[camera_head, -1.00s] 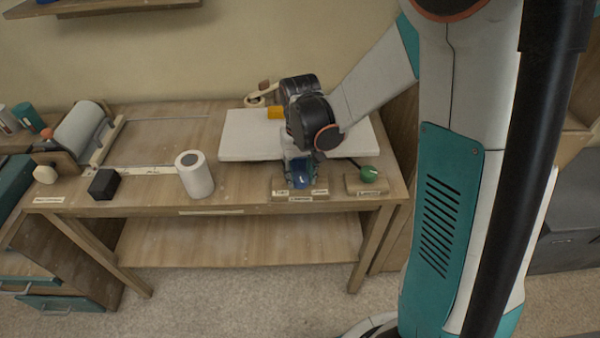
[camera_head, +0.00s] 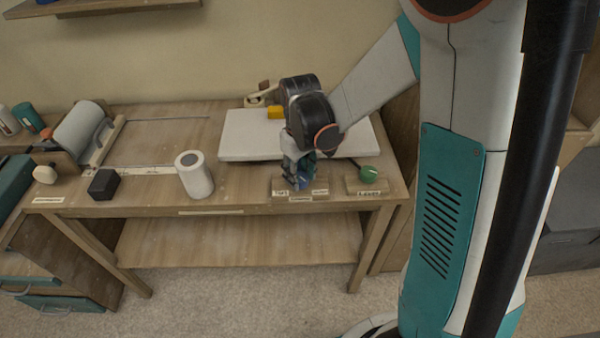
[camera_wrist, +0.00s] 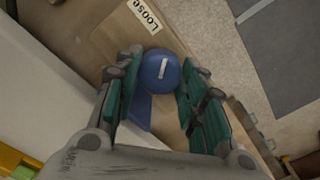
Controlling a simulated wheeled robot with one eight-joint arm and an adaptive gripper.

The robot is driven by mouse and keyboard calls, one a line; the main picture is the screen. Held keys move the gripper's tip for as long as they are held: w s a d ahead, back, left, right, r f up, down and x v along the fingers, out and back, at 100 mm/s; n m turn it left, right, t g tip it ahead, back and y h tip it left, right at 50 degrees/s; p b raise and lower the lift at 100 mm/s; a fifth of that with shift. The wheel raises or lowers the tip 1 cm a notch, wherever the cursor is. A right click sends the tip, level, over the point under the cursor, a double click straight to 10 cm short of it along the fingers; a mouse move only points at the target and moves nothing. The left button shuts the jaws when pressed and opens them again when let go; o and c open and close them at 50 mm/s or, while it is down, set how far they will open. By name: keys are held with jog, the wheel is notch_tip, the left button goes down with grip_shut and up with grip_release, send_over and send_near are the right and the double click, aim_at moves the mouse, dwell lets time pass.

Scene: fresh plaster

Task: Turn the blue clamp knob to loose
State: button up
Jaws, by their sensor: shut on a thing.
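The blue clamp knob (camera_wrist: 161,71) sits between my finger pads in the wrist view, with a short white mark on its top. The mark runs nearly up and down in that view, slightly tilted. A "Loose" label (camera_wrist: 144,15) lies on the wooden base just above the knob there. My gripper (camera_wrist: 160,84) is shut on the knob, one teal-padded finger on each side. In the head view my gripper (camera_head: 297,168) comes down over the knob (camera_head: 303,184), which is partly hidden, at the bench's front edge.
A green knob (camera_head: 369,173) on its own labelled block stands just right of the clamp knob. A pale slab (camera_head: 245,137) lies behind. A white cylinder (camera_head: 194,175) and a black block (camera_head: 103,184) stand to the left on the bench (camera_head: 150,206).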

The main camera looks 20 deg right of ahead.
aim_at(300, 176)
jog(key=o, duration=1.1)
jog(key=shift+c, duration=0.2)
jog(key=shift+r, duration=4)
